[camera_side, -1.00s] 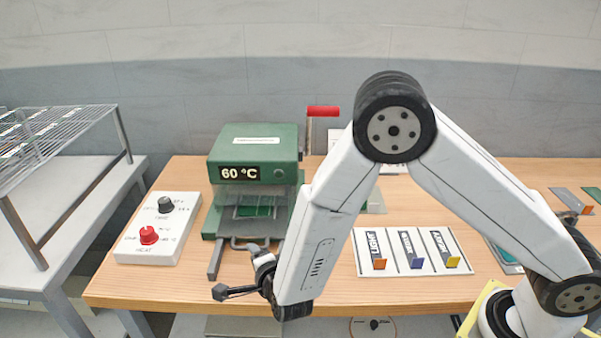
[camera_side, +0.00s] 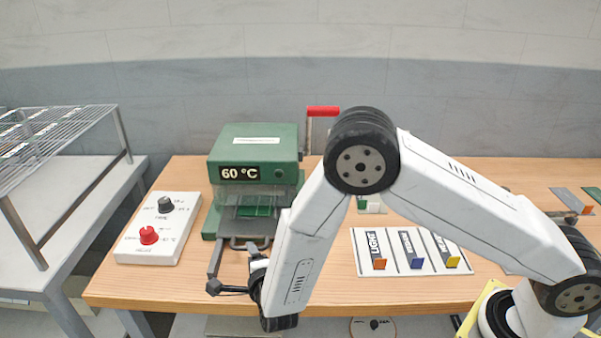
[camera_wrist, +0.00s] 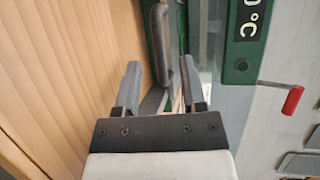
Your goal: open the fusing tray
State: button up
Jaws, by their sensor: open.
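The green press (camera_side: 258,143) stands on the bench with its display reading 60 °C. The fusing tray (camera_side: 250,227) sits low at its front, mostly inside behind a clear guard, with a grey looped handle (camera_side: 250,244) sticking out towards the bench edge. My gripper (camera_side: 236,271) is open in front of the press, close to the handle. In the wrist view my gripper (camera_wrist: 163,86) has its two fingers apart, with the grey handle (camera_wrist: 160,45) ahead between them. I cannot tell whether a finger touches it.
A white control box (camera_side: 160,228) with a red and a dark knob is left of the press. A white card holder (camera_side: 412,250) with coloured tabs is on the right. A red-handled lever (camera_side: 323,112) rises behind the press. A wire rack (camera_side: 45,130) stands at far left.

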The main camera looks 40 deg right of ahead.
jog(key=shift+x, duration=2.05)
grip_shut()
